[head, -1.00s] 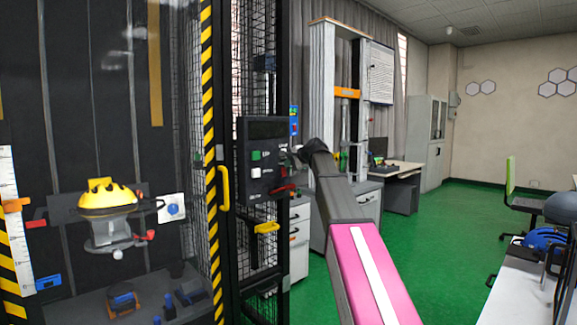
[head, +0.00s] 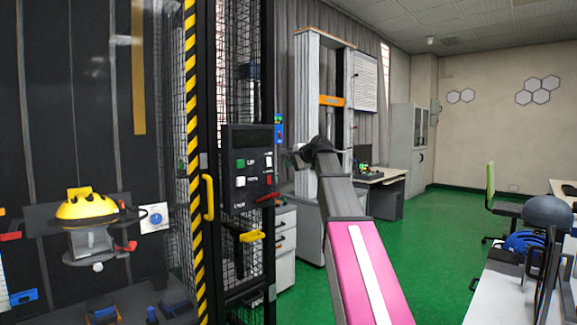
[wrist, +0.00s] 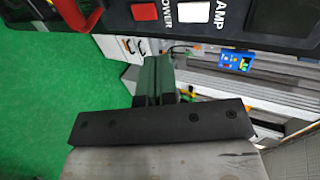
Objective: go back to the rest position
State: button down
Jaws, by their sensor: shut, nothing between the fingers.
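My gripper (head: 296,157) shows in the head view at the end of my arm, a little right of the black control panel (head: 249,165). A small gap seems to lie between them. In the wrist view my shut fingers (wrist: 156,85) show in the lower middle, with nothing between them. The panel's lower part (wrist: 222,14) crosses the top of the wrist view, with a red button (wrist: 144,12), a white button (wrist: 193,11) and the lettering LAMP and POWER.
The caged drop tower with a yellow door handle (head: 208,197) stands at left. A yellow helmet (head: 86,206) sits inside it. White drawers (head: 286,250) stand behind my arm. A white table (head: 500,297) is at right. Green floor (head: 430,235) between is clear.

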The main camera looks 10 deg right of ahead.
jog(key=s+a+f+n+g+h, duration=0.1)
jog(key=s+f+n+g+h, duration=0.3)
jog(key=f, duration=1.4)
jog(key=s+f+n+g, duration=0.1)
jog(key=s+f, duration=0.5)
jog(key=f, duration=1.3)
jog(key=s+d+f+n+g+h, duration=0.1)
jog(key=s+f+n+g+h, duration=0.2)
jog(key=s+f, duration=1.9)
notch_tip(320, 180, down, 2)
jog(key=n+g, duration=0.2)
jog(key=shift+s+n+g+h, duration=0.3)
jog(key=shift+n, duration=0.1)
jog(key=shift+d+f, duration=0.1)
